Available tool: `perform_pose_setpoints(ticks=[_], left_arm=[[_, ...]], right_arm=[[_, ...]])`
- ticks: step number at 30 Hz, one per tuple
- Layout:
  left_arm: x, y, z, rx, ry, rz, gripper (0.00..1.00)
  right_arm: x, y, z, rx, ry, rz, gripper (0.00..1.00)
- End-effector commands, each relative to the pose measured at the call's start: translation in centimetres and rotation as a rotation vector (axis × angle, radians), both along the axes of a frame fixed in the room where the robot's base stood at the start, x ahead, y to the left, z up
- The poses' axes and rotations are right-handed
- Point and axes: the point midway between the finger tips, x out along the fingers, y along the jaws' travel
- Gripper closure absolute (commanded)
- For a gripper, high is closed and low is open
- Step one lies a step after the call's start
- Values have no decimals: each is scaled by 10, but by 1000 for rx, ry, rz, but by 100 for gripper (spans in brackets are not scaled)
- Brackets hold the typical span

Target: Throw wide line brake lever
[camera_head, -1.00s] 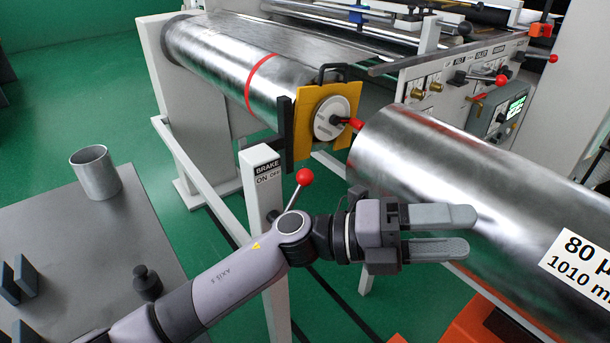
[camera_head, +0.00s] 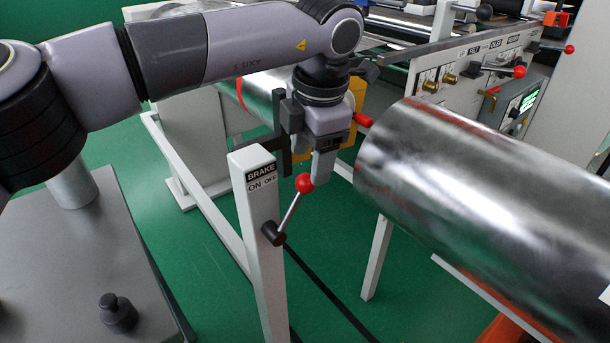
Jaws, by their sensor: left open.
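The brake lever has a red ball knob (camera_head: 304,183) on a thin rod that rises from a dark pivot (camera_head: 273,233) on a white post (camera_head: 257,240). The rod leans up and to the right. A label (camera_head: 262,178) on the post reads BRAKE, ON, OFF. My left gripper (camera_head: 322,168) is open and points down, its finger just right of the knob and overlapping it in the picture. Only one finger shows clearly, so I cannot tell whether it touches the knob. My right gripper is not in view.
A large foil roll (camera_head: 480,190) lies right of the gripper. Another roll with a yellow end plate (camera_head: 352,95) is behind it, largely covered by my arm. A grey table (camera_head: 60,250) at left carries a metal cup (camera_head: 75,188) and a dark weight (camera_head: 117,312).

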Motion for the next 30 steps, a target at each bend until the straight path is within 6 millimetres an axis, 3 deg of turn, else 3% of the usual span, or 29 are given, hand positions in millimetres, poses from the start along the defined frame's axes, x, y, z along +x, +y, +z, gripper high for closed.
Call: perform_pose_setpoints(ticks=[15, 25, 26, 30], left_arm=[[12, 6, -62, 6, -4, 3, 39], [13, 6, -68, 5, -4, 2, 39], [13, 6, -68, 5, -4, 2, 42], [13, 6, -68, 5, -4, 2, 88]], right_arm=[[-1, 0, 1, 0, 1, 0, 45], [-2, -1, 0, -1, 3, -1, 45], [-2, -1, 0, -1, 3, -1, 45], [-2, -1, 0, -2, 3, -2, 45]])
